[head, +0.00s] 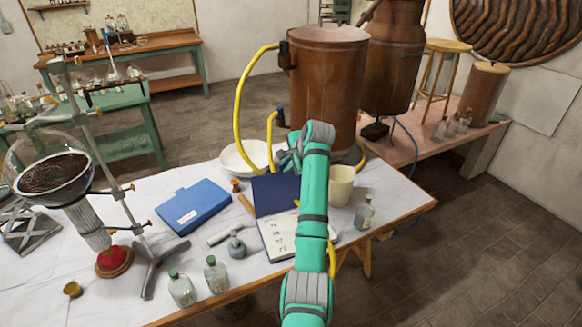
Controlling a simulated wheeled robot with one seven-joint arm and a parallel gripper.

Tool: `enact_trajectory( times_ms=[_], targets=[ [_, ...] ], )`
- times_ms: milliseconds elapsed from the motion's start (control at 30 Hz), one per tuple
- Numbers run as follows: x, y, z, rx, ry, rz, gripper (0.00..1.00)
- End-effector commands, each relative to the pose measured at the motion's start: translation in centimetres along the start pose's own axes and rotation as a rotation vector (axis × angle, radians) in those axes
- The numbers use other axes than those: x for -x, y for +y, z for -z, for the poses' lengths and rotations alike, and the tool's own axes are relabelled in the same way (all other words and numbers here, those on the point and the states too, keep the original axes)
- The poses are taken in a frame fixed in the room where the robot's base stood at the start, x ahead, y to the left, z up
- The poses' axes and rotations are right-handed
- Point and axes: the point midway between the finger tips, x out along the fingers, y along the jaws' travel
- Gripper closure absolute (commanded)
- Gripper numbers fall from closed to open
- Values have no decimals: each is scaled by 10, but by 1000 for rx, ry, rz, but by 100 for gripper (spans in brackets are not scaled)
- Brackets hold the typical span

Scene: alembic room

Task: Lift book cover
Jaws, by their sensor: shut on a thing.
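A dark blue book cover (273,196) stands or lies open at the back of a book on the white-topped table. Below it in the picture shows a white page (278,238) with handwritten marks. My gripper (285,160) is at the cover's far top edge and is shut on it. My green arm hides the right part of the cover and page, and the fingertips are hard to make out. How steeply the cover is tilted I cannot tell.
A blue folder (192,206) lies to the left, and a white bowl (241,158) behind. A cream mug (341,186) and glass bottle (365,212) stand close to the right of my arm. Glass bottles (181,289) stand in front. A large copper vessel (327,85) with yellow hoses rises behind.

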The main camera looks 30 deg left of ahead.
Motion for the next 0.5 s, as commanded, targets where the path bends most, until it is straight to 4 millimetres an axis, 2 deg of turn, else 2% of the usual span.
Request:
enact_trajectory(
  times_ms=[367, 400, 500],
  targets=[
    [-7, 4, -4, 1, -4, -12, 98],
    [-7, 4, -5, 1, -5, -12, 81],
    [-7, 4, -5, 2, -5, -12, 78]
  ],
)
